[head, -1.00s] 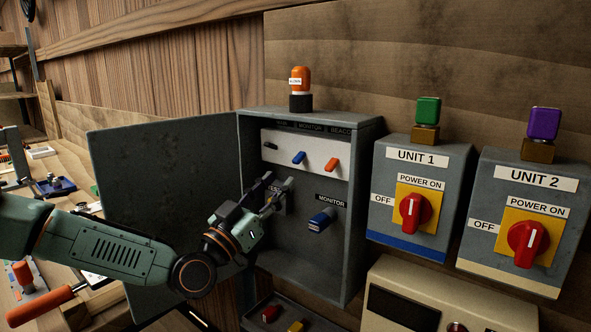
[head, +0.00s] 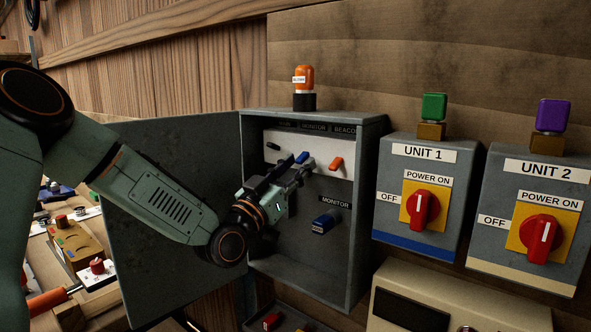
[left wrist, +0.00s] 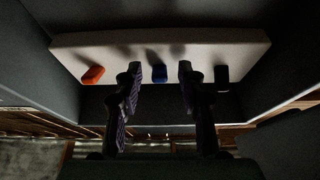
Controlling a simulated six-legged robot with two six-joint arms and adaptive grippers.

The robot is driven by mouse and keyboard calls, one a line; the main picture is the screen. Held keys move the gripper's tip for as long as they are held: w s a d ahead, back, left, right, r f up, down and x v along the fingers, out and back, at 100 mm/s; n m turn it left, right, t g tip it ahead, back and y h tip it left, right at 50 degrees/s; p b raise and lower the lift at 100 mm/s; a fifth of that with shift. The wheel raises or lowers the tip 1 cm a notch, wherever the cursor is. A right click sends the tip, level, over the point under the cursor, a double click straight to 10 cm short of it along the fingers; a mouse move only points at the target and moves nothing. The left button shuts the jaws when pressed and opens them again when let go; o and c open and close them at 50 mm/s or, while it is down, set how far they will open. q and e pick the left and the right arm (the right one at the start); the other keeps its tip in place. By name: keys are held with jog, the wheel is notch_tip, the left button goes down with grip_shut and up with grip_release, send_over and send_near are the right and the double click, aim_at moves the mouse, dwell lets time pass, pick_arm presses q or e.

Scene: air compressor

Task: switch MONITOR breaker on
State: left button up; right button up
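The open grey breaker box (head: 375,190) has a white panel (head: 318,165) with three toggles under labels; the middle label reads MONITOR (head: 314,127). The blue toggle (head: 302,157) sits in the middle, between a black one (head: 272,146) and an orange one (head: 336,163). My left gripper (head: 298,170) is inside the box, just below the blue toggle. In the left wrist view my left gripper (left wrist: 159,78) is open, and the blue toggle (left wrist: 159,73) shows between its fingertips. Contact cannot be told. My right gripper is not in view.
The box door (head: 180,150) stands open at the left, behind my arm. UNIT 1 (head: 422,200) and UNIT 2 (head: 530,225) switch boxes are to the right. An orange beacon (head: 303,77) stands on top.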

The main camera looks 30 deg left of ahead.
pick_arm(q)
jog(key=shift+d+r, duration=0.1)
jog(key=shift+c, duration=0.4)
jog(key=shift+c, duration=0.7)
grip_shut()
